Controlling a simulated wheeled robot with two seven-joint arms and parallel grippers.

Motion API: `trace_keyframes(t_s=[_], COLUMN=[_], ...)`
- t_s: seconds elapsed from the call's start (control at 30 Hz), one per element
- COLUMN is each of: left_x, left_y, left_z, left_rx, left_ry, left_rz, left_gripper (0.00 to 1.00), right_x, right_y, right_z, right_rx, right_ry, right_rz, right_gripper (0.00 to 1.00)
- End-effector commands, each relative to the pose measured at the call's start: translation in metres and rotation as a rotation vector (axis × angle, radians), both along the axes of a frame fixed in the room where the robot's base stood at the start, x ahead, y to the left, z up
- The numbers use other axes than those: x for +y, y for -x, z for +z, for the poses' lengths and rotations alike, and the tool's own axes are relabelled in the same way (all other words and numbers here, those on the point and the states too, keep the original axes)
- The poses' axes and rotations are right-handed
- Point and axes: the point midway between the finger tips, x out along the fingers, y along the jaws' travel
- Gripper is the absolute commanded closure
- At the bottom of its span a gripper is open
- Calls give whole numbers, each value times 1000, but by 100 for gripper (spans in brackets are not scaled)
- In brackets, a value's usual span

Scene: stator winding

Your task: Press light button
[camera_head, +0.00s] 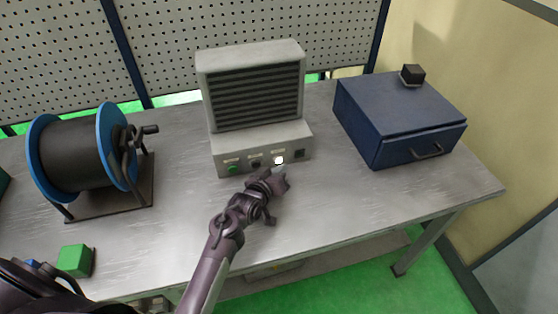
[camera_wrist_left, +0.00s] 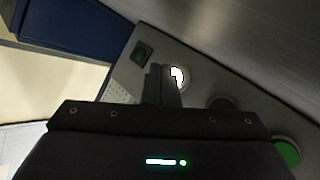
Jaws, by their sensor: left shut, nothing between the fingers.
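The grey control box (camera_head: 252,95) with a dark louvred front stands on the table near the back. Its lower panel carries a green button (camera_head: 233,168), a dark button (camera_head: 255,163), a white lit button (camera_head: 279,160) and a dark square switch (camera_head: 299,154). My left gripper (camera_head: 284,178) is shut and empty, just in front of the lit button. In the left wrist view the shut fingertips (camera_wrist_left: 159,75) are beside the white lit button (camera_wrist_left: 178,77); whether they touch it I cannot tell. The green button (camera_wrist_left: 287,153) shows there too. My right gripper is not in view.
A black cable reel with blue flanges (camera_head: 107,150) stands on the left of the table (camera_head: 330,212). A blue box (camera_head: 390,118) with a small black block (camera_head: 412,74) on top is at the right. A green cube (camera_head: 74,261) sits near the front left edge. The front right is clear.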

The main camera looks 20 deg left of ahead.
Motion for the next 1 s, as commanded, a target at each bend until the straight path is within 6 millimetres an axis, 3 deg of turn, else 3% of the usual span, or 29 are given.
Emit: trace_keyframes(t_s=[1.0], left_x=[7], left_y=[-11], left_z=[0], left_rx=[0], left_ry=[0], left_rz=[0], left_gripper=[100], right_x=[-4], right_y=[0], right_z=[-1], right_rx=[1], right_ry=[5], right_rz=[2], right_gripper=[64])
